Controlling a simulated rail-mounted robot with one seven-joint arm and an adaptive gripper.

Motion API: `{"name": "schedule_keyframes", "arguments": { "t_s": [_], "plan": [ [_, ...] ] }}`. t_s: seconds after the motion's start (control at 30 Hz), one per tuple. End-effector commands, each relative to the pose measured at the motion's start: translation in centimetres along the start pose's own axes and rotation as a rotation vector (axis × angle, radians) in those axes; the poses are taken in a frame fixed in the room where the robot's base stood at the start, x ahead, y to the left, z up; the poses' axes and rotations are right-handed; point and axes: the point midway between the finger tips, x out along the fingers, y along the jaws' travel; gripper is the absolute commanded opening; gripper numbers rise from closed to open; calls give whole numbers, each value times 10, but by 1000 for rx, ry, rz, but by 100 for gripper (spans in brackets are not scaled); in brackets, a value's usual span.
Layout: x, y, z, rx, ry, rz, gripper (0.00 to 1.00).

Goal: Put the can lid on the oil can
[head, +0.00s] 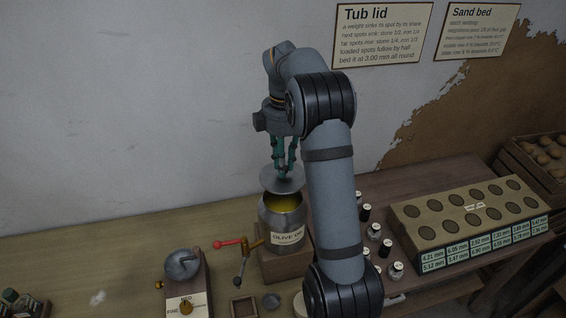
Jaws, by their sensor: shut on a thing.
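My gripper (285,172) is above the oil can, pointing down, and is shut on the grey can lid (270,182). The lid is a round, flat metal disc. It is held above the mouth of the oil can (288,239), and a gap shows between the lid and the can. The can stands upright on a wooden block (268,267).
A device with a round metal top (182,264) and a red-handled tap (235,243) stand left of the can. Several small bottles (373,232) and a box with round holes (470,222) are to the right. The table's left part is mostly clear.

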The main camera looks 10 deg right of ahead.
Motion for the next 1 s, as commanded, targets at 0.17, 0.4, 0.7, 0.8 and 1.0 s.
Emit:
{"name": "schedule_keyframes", "arguments": {
  "t_s": [0.17,0.4,0.7,0.8,1.0],
  "plan": [
    [14,0,0,0,0,0,0],
    [38,0,0,0,0,-1,0],
    [59,0,0,0,0,1,0],
    [60,0,0,0,0,1,0],
    [59,0,0,0,0,1,0]
  ]
}}
